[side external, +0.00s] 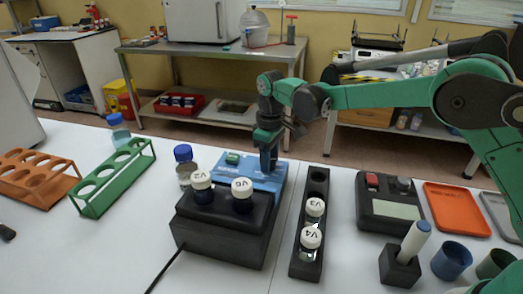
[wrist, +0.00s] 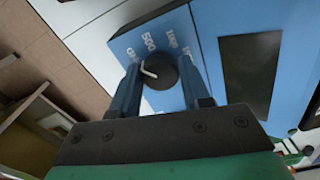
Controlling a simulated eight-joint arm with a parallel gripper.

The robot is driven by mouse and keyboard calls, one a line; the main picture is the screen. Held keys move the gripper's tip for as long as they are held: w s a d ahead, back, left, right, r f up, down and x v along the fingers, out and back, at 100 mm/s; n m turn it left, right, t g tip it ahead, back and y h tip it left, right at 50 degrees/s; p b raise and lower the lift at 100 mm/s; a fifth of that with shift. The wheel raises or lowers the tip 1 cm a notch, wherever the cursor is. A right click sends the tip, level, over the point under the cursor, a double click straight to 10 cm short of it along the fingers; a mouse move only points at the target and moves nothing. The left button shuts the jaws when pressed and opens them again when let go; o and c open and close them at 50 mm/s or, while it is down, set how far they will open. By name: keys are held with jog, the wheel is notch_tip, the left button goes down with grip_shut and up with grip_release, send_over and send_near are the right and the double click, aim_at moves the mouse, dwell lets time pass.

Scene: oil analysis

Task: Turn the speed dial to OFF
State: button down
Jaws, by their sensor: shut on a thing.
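The speed dial (wrist: 162,76) is a round black knob with a white pointer mark, on the blue device's face (wrist: 215,25) in the wrist view. Printed labels ring it, with 500 the clearest; the others are partly cut off or blurred. The pointer mark lies on the dial's left side, but its exact setting is hard to read. My gripper (wrist: 158,64) has one finger on each side of the dial and is shut on it. In the side view my gripper (side external: 268,163) reaches down onto the blue device (side external: 262,184) and hides the dial.
A black block (side external: 222,232) with capped vials V2 and V6 stands in front of the device. A black rack (side external: 305,262) with V3 and V4 is to its right. A blue-capped bottle (side external: 184,166) stands at left. A green rack (side external: 113,181) is farther left.

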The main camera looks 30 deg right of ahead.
jog(key=shift+n, duration=0.5)
jog(key=shift+c, duration=2.1)
grip_release()
jog(key=shift+r, duration=0.1)
jog(key=shift+r, duration=2.75)
